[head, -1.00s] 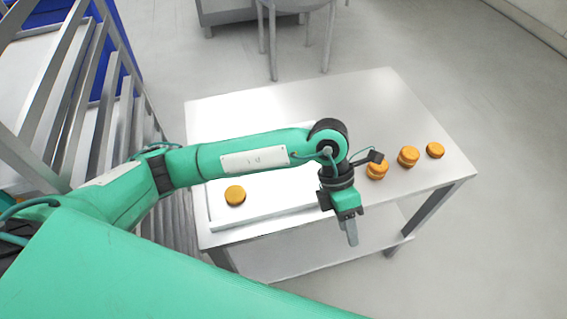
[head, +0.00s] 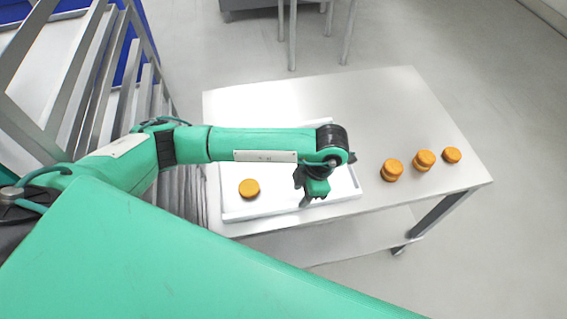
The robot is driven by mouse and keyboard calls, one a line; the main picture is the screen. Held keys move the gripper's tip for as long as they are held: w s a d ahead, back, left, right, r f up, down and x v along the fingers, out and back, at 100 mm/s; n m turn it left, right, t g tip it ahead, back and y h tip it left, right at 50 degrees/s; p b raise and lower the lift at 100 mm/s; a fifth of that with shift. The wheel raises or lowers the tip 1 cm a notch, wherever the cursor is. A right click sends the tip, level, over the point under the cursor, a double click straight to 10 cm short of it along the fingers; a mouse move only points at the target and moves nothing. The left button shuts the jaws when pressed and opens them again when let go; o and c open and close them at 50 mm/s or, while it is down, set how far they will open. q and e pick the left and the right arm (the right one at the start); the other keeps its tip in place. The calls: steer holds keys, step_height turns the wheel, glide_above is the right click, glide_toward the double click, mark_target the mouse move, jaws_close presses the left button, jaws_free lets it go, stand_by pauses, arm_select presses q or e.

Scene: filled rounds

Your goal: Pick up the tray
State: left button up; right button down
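The white tray (head: 275,206) lies flat on the metal table. One round orange-brown filled round (head: 249,188) sits on its left part. My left arm crosses over the tray and hides much of its far side and middle. My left gripper (head: 306,203) points down over the right part of the tray, near its front edge. I cannot tell whether it touches the tray, or whether its fingers are open or shut. My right gripper is not in view.
Several filled rounds (head: 391,170) stand in a row on the table (head: 380,105), right of the tray, some stacked. A metal rack (head: 85,95) with slats stands close on the left. A stool (head: 292,40) is behind the table. The table's far right is bare.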

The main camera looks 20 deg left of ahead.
mark_target(295, 204)
arm_select(q)
steer(key=p+x, duration=0.1)
steer(key=x, duration=0.1)
steer(key=p+x, duration=0.2)
steer(key=shift+s+a+f, duration=0.15)
steer(key=shift+s+f, duration=0.1)
steer(key=shift+f, duration=0.5)
jaws_close()
